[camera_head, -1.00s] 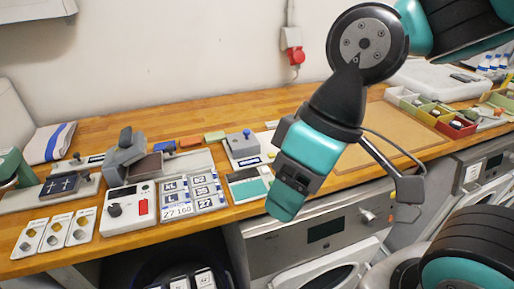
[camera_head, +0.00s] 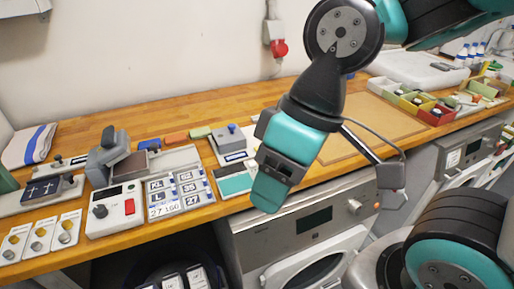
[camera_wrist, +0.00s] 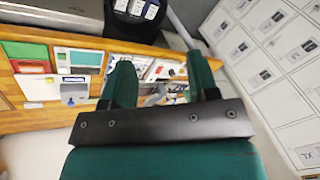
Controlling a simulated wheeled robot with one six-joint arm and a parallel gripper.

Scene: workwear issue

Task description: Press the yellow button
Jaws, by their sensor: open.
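I cannot clearly make out a yellow button. Several small white plates (camera_head: 39,239) stand in a row at the front left of the bench, with round grey pieces and small yellowish marks, too small to read.
A label board (camera_head: 181,193), a grey press-like device (camera_head: 113,155) and a blue-knobbed box (camera_head: 233,145) crowd the left of the wooden bench (camera_head: 200,112). Colored bins (camera_head: 436,115) are at the right. Appliances (camera_head: 316,222) stand below. The bench's back strip is clear.

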